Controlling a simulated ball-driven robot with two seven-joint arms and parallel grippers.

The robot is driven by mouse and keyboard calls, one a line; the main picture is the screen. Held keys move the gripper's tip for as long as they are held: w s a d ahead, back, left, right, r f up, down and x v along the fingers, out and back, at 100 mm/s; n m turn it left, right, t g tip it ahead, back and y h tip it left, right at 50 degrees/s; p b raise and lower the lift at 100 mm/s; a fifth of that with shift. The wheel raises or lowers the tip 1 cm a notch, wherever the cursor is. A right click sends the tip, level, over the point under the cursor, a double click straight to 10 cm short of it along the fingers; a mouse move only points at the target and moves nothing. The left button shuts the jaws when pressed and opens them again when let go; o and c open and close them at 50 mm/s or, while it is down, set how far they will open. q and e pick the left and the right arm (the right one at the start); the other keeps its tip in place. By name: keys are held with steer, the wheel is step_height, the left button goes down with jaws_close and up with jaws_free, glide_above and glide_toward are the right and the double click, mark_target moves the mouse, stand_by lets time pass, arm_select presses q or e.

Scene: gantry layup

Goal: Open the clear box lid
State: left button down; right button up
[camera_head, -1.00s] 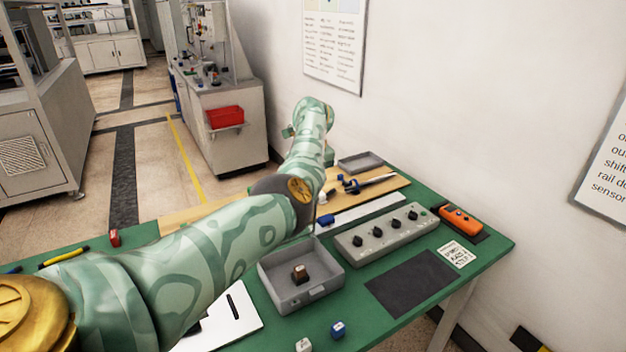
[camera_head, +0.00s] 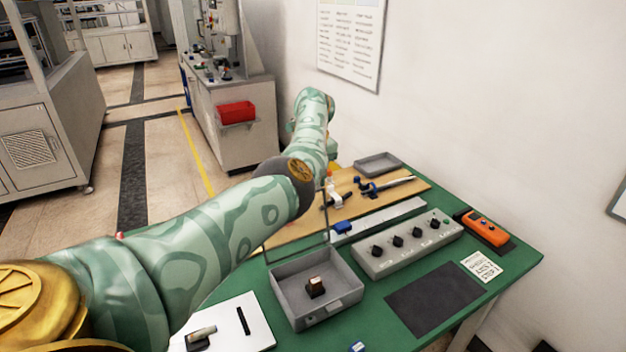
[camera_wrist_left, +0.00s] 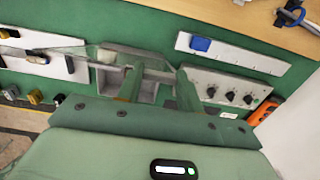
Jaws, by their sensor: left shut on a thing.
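In the left wrist view my left gripper (camera_wrist_left: 158,88) has both fingers over the box (camera_wrist_left: 148,97) and is shut on the lid, though the clear panel is hard to make out there. My right gripper is in neither view.
Right of the box are a grey knob panel (camera_head: 410,245), a dark mat (camera_head: 433,298) and an orange meter (camera_head: 486,229). Behind it are a light rail with a blue block (camera_head: 342,228) and a wooden board. A white plate (camera_head: 235,325) lies at its left.

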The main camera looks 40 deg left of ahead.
arm_select(q)
steer(key=c, duration=0.9)
jaws_free()
steer(key=shift+a+f, duration=0.1)
steer(key=r+p, duration=0.1)
steer(key=r, duration=0.4)
steer(key=r+p, duration=0.1)
steer(key=r, duration=1)
steer(key=shift+d+r+p, duration=0.15)
steer(key=shift+d+p, duration=0.1)
steer(key=shift+p, duration=0.15)
